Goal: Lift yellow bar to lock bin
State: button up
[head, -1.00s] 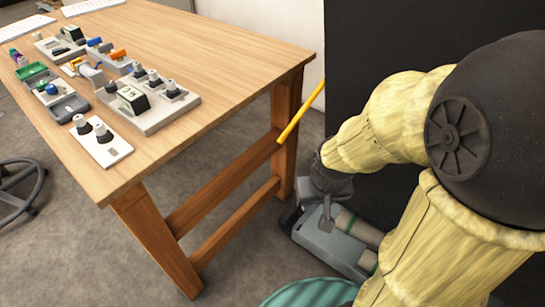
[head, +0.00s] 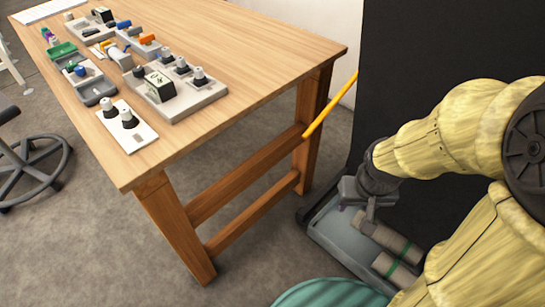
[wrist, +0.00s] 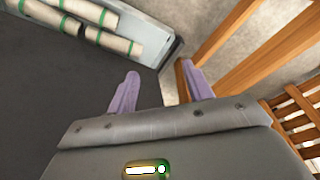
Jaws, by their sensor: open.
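The yellow bar (head: 331,105) slants up to the right in front of the table's right-hand legs, above and left of my gripper in the head view. The grey bin (head: 337,245) is on the floor below it, open at the top, with tan green-banded cylinders (head: 390,238) inside. My gripper (head: 370,214) is over the bin in the head view, pointing down. In the wrist view its two purple fingers (wrist: 160,76) are apart with nothing between them, and the bin's wall (wrist: 160,52) lies just beyond. I cannot pick out the yellow bar in the wrist view.
A wooden table (head: 250,45) stands at left, with small parts and trays on top; its legs and rails are close to the bar. A black panel (head: 400,60) rises behind my arm. A teal ridged object (head: 335,293) is at the bottom. Grey floor is clear below the table.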

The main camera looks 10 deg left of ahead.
jog(key=w+a+n+t+h+p, duration=0.1)
jog(key=w+a+n+t+h, duration=0.4)
jog(key=a+n, duration=0.5)
jog(key=w+a+n+t+h+p, duration=0.1)
jog(key=w+a+n+t+h, duration=0.5)
jog(key=n, duration=1.1)
jog(key=a+t, duration=0.1)
jog(key=a, duration=0.3)
jog(key=shift+w+a+n, duration=0.2)
jog(key=shift+a+n, duration=0.1)
jog(key=shift+a, duration=0.05)
